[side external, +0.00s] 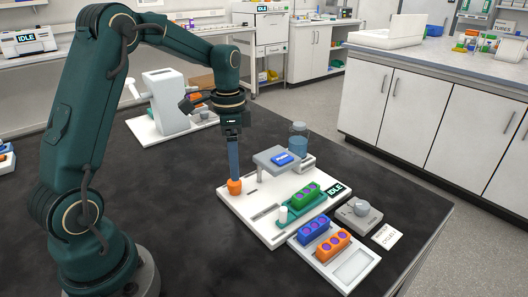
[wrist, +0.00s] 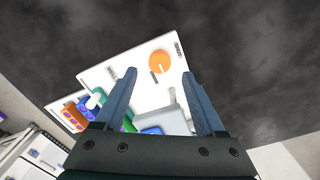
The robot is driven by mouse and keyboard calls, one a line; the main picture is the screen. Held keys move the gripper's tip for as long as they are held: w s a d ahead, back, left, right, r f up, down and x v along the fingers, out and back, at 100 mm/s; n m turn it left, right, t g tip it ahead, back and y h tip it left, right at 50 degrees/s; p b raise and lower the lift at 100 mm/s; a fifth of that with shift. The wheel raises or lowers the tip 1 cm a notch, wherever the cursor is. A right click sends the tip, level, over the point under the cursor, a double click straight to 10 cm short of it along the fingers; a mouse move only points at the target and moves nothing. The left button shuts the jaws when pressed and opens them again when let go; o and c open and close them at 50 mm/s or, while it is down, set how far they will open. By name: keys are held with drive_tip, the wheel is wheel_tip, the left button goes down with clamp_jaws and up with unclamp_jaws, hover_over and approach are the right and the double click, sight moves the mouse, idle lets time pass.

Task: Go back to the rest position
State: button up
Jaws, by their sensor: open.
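My gripper (side external: 234,174) points straight down at the left part of the white board in the side view. Its fingertips appear just above or beside the orange round knob (side external: 234,187); I cannot tell whether they touch it. In the wrist view my gripper (wrist: 159,75) has its two fingers spread apart with nothing held between them. There the orange knob (wrist: 160,61) lies beyond the fingertips on the white board (wrist: 118,65).
The board carries a grey stand with a blue block (side external: 282,159), a green block (side external: 306,195) and a bottle (side external: 298,141). A tray (side external: 353,267) in front holds a blue block (side external: 314,229) and an orange block (side external: 333,245). A grey dial box (side external: 359,213) is at right.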

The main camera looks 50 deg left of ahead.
drive_tip(key=shift+r, duration=0.35)
drive_tip(key=s+d+r+t, duration=0.45)
drive_tip(key=d+r, duration=0.35)
drive_tip(key=r, duration=0.2)
drive_tip(key=s+d+f+n+t, duration=0.1)
drive_tip(key=s+d+f+n, duration=0.2)
drive_tip(key=s, duration=0.6)
drive_tip(key=n, duration=0.2)
drive_tip(key=shift+s+d+n, duration=0.2)
drive_tip(key=shift+d+n, duration=0.1)
idle(1.9)
